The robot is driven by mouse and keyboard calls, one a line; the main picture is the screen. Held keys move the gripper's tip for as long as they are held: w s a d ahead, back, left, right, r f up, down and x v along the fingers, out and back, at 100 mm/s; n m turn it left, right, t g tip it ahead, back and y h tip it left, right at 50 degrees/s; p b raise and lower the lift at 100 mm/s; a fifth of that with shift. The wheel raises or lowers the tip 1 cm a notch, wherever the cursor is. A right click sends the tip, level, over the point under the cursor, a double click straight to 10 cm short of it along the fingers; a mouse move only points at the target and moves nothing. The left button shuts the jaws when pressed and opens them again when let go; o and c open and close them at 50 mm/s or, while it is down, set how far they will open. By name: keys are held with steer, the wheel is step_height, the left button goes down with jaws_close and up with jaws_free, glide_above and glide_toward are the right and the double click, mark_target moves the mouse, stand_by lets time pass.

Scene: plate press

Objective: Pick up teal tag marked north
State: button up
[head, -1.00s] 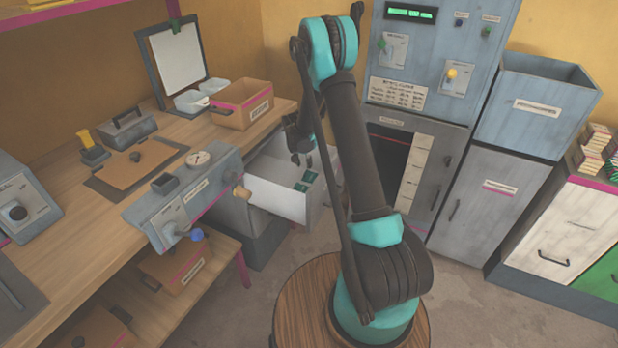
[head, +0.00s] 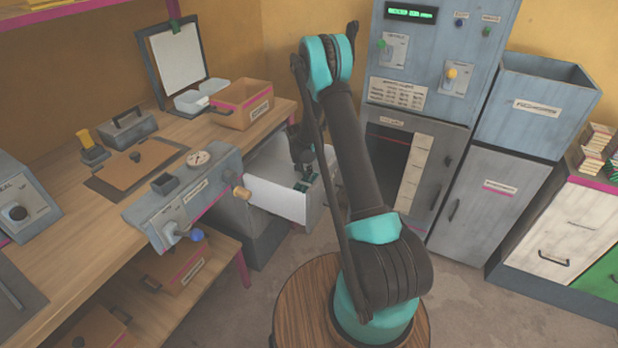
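Small dark teal tags (head: 301,186) lie inside the open white-fronted drawer (head: 276,198). Their markings are too small to read, so I cannot tell which one says north. My gripper (head: 303,170) is down inside the drawer, right by the tags and partly in front of them. Its fingers are small and dark here. I cannot tell whether they are open or shut, or whether they touch a tag.
The workbench (head: 75,215) on the left holds a grey control box (head: 185,197) and an open cardboard box (head: 243,106) beside the drawer. A tall grey cabinet (head: 425,60) stands behind my arm. A blue-grey bin (head: 530,105) is at the right.

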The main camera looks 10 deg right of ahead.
jaws_close()
steer(key=shift+r, duration=0.2)
